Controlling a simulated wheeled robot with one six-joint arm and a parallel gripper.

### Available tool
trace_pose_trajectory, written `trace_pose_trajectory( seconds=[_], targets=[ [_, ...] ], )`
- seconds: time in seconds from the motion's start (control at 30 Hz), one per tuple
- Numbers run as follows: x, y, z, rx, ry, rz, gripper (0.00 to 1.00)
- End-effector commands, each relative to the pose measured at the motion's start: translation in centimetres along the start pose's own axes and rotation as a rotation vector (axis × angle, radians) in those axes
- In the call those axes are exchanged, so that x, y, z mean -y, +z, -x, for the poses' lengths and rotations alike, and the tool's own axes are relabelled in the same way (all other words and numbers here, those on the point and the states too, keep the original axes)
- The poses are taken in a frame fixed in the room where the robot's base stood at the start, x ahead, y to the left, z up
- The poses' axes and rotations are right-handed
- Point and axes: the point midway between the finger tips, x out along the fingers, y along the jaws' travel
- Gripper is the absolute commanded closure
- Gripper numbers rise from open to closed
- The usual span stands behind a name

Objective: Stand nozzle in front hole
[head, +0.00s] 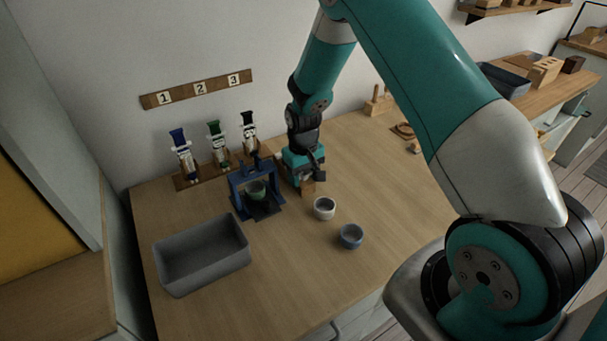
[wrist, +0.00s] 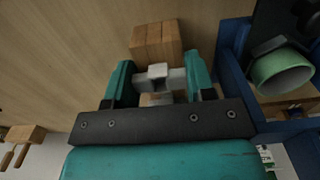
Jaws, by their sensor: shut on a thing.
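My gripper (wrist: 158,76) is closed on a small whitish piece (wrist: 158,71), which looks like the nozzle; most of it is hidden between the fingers. In the head view my gripper (head: 308,177) is low over the table, right of the blue frame. A wooden block (wrist: 157,40) stands just beyond the fingertips in the wrist view, and part of it shows below my gripper in the head view (head: 308,188). More wood shows behind the fingers. No hole can be made out, and I cannot tell whether the nozzle touches the block.
The blue frame (head: 236,188) with a green cup (head: 256,189) stands close on the left. Three capped dispensers, blue (head: 181,151), green (head: 217,143) and black (head: 249,133), stand behind. A grey bin (head: 203,277), cream cup (head: 324,207) and blue cup (head: 351,235) are in front.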

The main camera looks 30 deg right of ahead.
Motion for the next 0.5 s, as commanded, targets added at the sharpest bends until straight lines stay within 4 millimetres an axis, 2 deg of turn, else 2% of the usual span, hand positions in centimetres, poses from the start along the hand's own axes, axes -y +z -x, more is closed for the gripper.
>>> trace_pose_trajectory(
  seconds=[0.5],
  targets=[
    [0.00,-0.01,-0.28,0.000,0.000,0.000,0.64]
  ],
)
